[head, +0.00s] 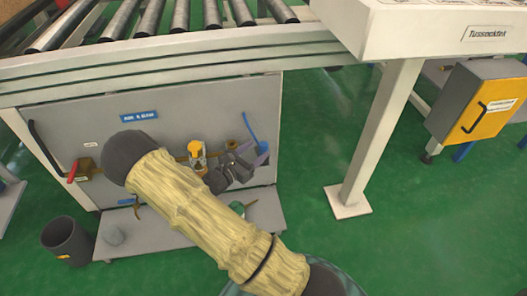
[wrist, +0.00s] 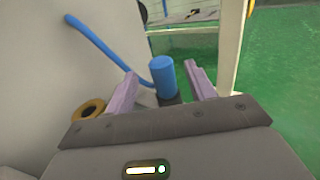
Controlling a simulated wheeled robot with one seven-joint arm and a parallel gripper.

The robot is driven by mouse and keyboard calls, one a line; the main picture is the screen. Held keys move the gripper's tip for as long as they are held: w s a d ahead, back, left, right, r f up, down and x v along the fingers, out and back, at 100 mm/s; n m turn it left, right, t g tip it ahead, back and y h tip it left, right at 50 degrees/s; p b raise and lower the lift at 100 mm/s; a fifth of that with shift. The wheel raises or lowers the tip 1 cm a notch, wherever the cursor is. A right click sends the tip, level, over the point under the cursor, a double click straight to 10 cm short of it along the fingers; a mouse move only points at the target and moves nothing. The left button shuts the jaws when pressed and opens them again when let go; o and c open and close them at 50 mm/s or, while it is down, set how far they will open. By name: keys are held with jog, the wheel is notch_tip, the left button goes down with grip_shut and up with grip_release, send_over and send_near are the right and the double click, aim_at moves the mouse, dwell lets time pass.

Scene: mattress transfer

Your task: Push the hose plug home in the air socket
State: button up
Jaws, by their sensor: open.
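My gripper (head: 255,160) is open at the grey panel in the head view. In the wrist view its two purple fingers (wrist: 161,72) stand either side of a blue cylinder (wrist: 162,76) on a dark base, apparently the hose plug. Gaps show on both sides of the cylinder. A blue hose (wrist: 95,46) comes down from the upper left and passes behind the left finger toward the cylinder. The hose also shows in the head view (head: 251,128). A brass ring (wrist: 88,109), possibly the air socket, is on the panel left of the left finger. The plug's front end is hidden.
The grey panel (head: 110,117) carries a red-handled valve (head: 78,170) and a yellow-topped fitting (head: 195,150). A shelf (head: 170,238) lies below and a roller conveyor (head: 180,18) above. A white leg (head: 375,140) stands right. Green floor between panel and leg is clear.

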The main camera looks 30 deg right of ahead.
aim_at(260, 149)
jog(key=b+x, duration=0.1)
jog(key=x, duration=0.1)
jog(key=f+b+x, duration=0.1)
jog(key=b+x, duration=0.1)
jog(key=shift+s, duration=0.1)
jog(key=shift+d+r, duration=0.2)
jog(key=shift+d, duration=0.05)
jog(key=c, duration=1.1)
jog(key=shift+r, duration=0.1)
notch_tip(260, 149, up, 10)
jog(key=p, duration=0.6)
jog(key=shift+p, duration=0.3)
